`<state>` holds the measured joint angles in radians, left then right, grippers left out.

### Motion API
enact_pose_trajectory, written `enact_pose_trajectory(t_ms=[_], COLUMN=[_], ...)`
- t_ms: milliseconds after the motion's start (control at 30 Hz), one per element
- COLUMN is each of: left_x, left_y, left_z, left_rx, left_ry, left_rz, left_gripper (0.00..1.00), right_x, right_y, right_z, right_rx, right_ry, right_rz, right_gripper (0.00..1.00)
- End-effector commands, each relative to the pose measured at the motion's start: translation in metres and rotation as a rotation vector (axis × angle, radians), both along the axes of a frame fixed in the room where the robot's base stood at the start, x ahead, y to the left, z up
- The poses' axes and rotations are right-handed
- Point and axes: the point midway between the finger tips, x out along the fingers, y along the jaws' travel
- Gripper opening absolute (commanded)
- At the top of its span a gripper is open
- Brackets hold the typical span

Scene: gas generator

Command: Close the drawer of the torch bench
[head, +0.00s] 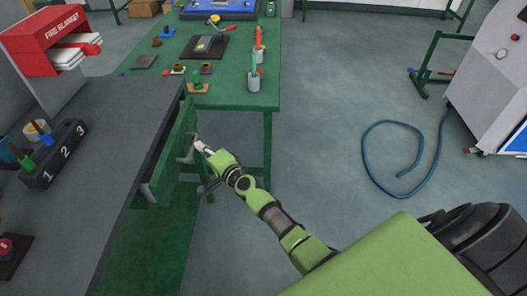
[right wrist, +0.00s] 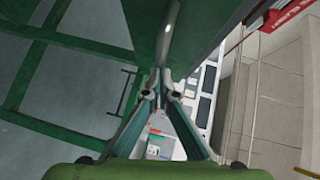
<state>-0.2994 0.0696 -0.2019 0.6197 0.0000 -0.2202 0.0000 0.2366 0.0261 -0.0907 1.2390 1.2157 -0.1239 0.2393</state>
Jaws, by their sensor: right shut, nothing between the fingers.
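The torch bench (head: 95,150) has a dark top and fills the left of the head view. Its green drawer (head: 172,150) stands partly out from the bench's right side, with a dark gap between front panel and bench edge. A grey handle (head: 187,153) is on the panel's outer face. My right gripper (head: 201,148) is shut and empty, its tip close to the handle; I cannot tell whether they touch. In the right wrist view, the fingertips (right wrist: 162,88) meet just below a grey bar and green panel (right wrist: 210,25). My left gripper is not in view.
A green table (head: 232,95) with tools stands behind the drawer. A numbered block (head: 55,155) and a red fire blanket box (head: 45,40) are at the left. A blue hose (head: 400,123) lies on the floor right, near a grey machine (head: 490,80). Floor between is clear.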

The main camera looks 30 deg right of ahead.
Motion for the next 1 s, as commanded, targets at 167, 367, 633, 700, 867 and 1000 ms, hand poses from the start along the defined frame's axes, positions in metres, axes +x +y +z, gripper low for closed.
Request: enact_pose_trajectory(t_ms=[167,367,633,700,867,1000], left_x=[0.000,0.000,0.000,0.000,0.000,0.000], left_y=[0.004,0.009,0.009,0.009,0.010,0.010], left_z=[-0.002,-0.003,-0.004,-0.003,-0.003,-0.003], left_rx=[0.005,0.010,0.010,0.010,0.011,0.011], left_ry=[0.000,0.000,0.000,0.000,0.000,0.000], left_rz=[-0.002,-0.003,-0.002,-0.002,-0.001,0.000], left_gripper=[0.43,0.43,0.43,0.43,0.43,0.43], right_x=[0.012,0.019,0.022,0.022,0.022,0.022], right_y=[0.018,0.028,0.033,0.033,0.034,0.034], right_z=[0.000,0.000,0.001,0.001,0.002,0.003], right_rx=[0.002,0.001,0.001,0.002,0.003,0.003], right_ry=[0.000,0.000,-0.001,-0.001,-0.002,-0.003], right_rz=[0.000,0.000,0.001,0.002,0.003,0.004], right_gripper=[0.00,0.00,0.00,0.00,0.00,0.00])
